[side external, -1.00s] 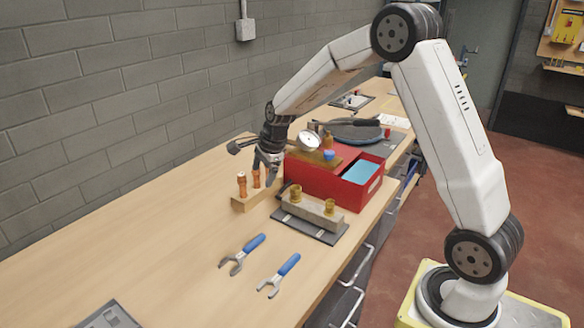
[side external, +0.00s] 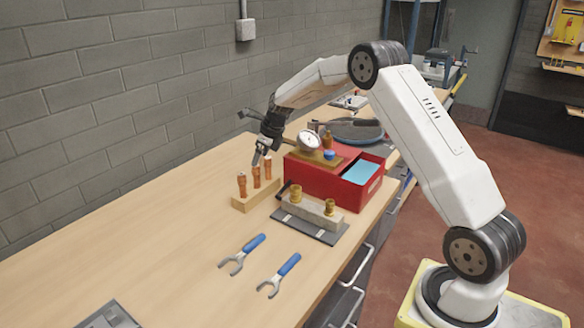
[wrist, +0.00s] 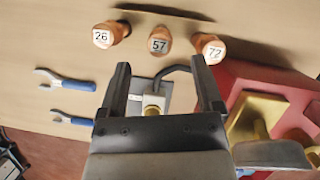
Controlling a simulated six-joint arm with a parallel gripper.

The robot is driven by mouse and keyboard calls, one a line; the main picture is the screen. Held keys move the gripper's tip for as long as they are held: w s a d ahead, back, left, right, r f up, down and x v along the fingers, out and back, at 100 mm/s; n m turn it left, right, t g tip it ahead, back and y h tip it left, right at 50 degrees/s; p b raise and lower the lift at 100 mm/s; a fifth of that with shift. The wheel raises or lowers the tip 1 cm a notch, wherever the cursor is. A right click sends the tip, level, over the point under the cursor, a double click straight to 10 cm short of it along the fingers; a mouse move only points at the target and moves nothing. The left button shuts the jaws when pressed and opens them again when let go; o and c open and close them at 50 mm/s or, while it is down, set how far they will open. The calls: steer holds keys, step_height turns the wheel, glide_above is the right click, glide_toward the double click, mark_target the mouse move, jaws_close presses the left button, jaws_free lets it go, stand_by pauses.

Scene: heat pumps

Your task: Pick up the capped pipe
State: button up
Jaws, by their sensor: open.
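Three copper pipes stand upright in a light wooden block (side external: 246,203) on the bench: a left one (side external: 242,185), a middle one (side external: 256,177) and a right one (side external: 268,169). In the wrist view their round tops carry the numbers 26 (wrist: 104,36), 57 (wrist: 159,40) and 72 (wrist: 213,48). My gripper (side external: 259,158) is open and empty, tilted down, close above the pipes. In the wrist view my gripper's fingertips (wrist: 160,66) are spread, with pipe 57 beyond the gap between them. I cannot tell whether a finger touches a pipe.
A red box (side external: 340,188) with a pressure gauge (side external: 309,141) stands right of the block. A fixture with brass fittings (side external: 312,210) is in front of it. Two blue-handled wrenches (side external: 242,254) (side external: 279,275) lie nearer.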

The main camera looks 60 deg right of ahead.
mark_target(254, 173)
steer(key=shift+x, duration=1.15)
steer(key=shift+f, duration=0.15)
steer(key=shift+x, duration=2.45)
jaws_close()
